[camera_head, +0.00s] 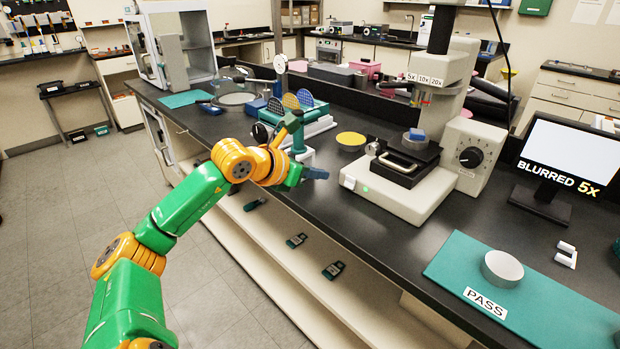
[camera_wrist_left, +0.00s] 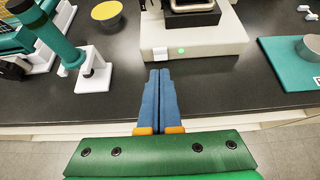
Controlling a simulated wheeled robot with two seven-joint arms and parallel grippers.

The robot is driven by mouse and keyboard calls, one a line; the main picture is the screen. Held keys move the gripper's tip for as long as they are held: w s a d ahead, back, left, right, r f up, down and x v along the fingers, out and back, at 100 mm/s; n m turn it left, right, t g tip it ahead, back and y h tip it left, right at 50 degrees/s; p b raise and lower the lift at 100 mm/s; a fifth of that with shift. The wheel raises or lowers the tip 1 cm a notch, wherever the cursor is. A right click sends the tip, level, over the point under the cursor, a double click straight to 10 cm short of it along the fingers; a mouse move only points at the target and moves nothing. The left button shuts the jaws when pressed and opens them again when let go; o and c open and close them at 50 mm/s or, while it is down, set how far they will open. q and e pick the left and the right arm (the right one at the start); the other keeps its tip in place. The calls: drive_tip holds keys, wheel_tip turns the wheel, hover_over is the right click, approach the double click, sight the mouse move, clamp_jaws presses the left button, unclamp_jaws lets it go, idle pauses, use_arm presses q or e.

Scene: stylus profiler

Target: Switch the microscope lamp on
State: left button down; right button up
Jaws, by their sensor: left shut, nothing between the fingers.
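The microscope (camera_head: 412,190) stands on the black bench, with a pale base and a dark stage. A small white switch (camera_head: 349,182) sits at the left of its base's front face, beside a green light (camera_head: 365,189). In the left wrist view the switch (camera_wrist_left: 160,53) and the green light (camera_wrist_left: 181,50) show just beyond my fingertips. My left gripper (camera_head: 318,173) is shut and empty, its blue fingers (camera_wrist_left: 160,73) pointing at the base near the switch, apparently short of it. I cannot tell the switch's position. My right gripper is not in view.
A monitor (camera_head: 566,160) at the right reads "BLURRED 5X". A teal PASS mat (camera_head: 535,300) holds a round silver piece (camera_head: 502,268). A yellow disc (camera_head: 350,139) and a teal-and-white stand (camera_head: 300,150) lie left of the microscope. The bench's front edge is below my gripper.

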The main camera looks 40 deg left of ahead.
use_arm(q)
drive_tip(key=shift+s+r+b, duration=0.45)
drive_tip(key=shift+s+r, duration=0.6)
